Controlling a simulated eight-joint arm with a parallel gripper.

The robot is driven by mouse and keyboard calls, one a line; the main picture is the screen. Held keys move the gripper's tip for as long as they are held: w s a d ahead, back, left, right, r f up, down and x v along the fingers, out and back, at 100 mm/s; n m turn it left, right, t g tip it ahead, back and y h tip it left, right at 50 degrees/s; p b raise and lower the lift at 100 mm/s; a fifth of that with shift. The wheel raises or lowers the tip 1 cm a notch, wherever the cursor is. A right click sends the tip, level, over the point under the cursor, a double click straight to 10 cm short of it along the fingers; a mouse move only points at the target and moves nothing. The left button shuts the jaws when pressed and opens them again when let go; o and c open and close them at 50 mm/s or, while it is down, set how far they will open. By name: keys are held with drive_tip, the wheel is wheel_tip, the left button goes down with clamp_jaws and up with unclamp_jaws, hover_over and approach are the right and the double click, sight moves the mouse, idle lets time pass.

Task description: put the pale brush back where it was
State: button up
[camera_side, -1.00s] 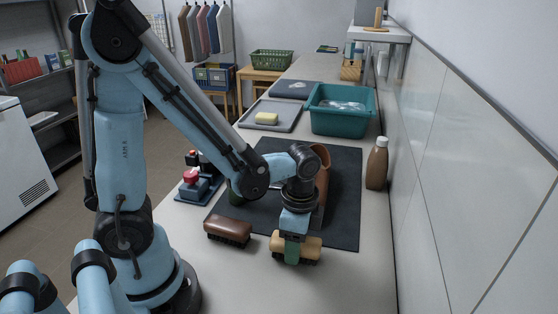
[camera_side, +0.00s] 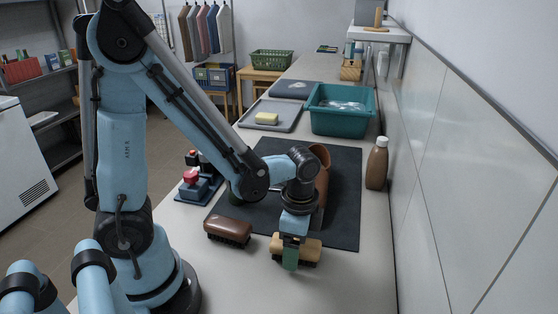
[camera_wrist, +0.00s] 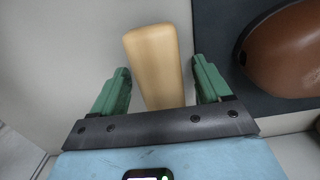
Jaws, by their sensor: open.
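The pale brush (camera_side: 312,248) has a tan wooden back and dark bristles below. It rests on the pale counter by the near edge of the dark mat. In the wrist view the brush (camera_wrist: 155,60) lies lengthwise between the two green fingers of my gripper (camera_wrist: 160,68), with a gap visible on each side. My gripper (camera_side: 291,258) is open around the brush and low down at it; in the side view its near finger covers part of the brush.
A dark brown brush (camera_side: 228,231) stands to the left. A brown leather item (camera_side: 322,172), partly behind my arm, is on the dark mat (camera_side: 345,205). A brown bottle (camera_side: 377,163) stands near the wall. A teal tub (camera_side: 341,120) is farther back. The near right counter is clear.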

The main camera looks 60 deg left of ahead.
wheel_tip(320, 180, up, 13)
drive_tip(key=w+a+n+t, duration=0.1)
drive_tip(key=a+n+t, duration=0.1)
drive_tip(key=n+t, duration=0.5)
drive_tip(key=shift+a+n+t, duration=0.3)
drive_tip(key=shift+a+n, duration=0.1)
drive_tip(key=shift+n, duration=0.7)
